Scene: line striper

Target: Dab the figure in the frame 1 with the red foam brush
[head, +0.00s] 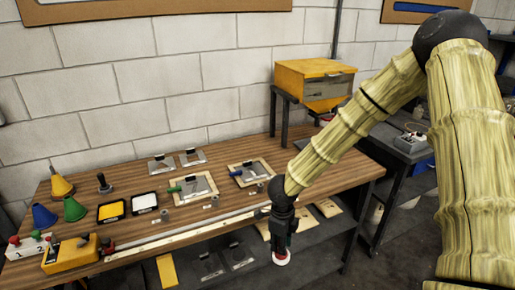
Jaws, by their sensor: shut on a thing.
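My gripper (282,243) hangs in front of the table's front edge, pointing down. It is shut on a dark thing with a round red and white lower end (281,259), which looks like the red foam brush. Its upper part is hidden by the fingers. Two wooden frames lie on the table, a left one (208,197) and a right one (267,179). The brush end is apart from both frames.
The wooden table (140,180) also bears a yellow pad (111,210), a white pad (144,203), coloured cones (75,209), a black-knobbed thing (103,185) and a yellow device (70,255). A long rail (190,232) runs along the front edge. A yellow box (310,82) stands behind.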

